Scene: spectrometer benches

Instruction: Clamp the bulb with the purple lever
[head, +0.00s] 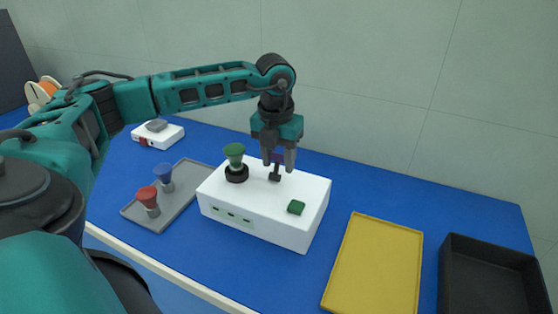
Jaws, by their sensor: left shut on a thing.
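The white spectrometer box (257,216) stands on the blue bench. A green bulb (234,154) sits upright in a black round socket (237,173) on its top left. My left gripper (279,163) points down over the box top, just right of the bulb. It is shut on the purple lever (278,156), which shows only as a small patch between the fingers. The lever's black base (275,176) sits on the box below the fingertips. My right gripper is not in view.
A grey tray (184,203) holds a red bulb (148,198) and a blue bulb (165,176). A green button (296,207) is on the box's right end. A yellow tray (375,265) and a black bin (492,279) lie to the right. A small white device (158,134) stands at the back left.

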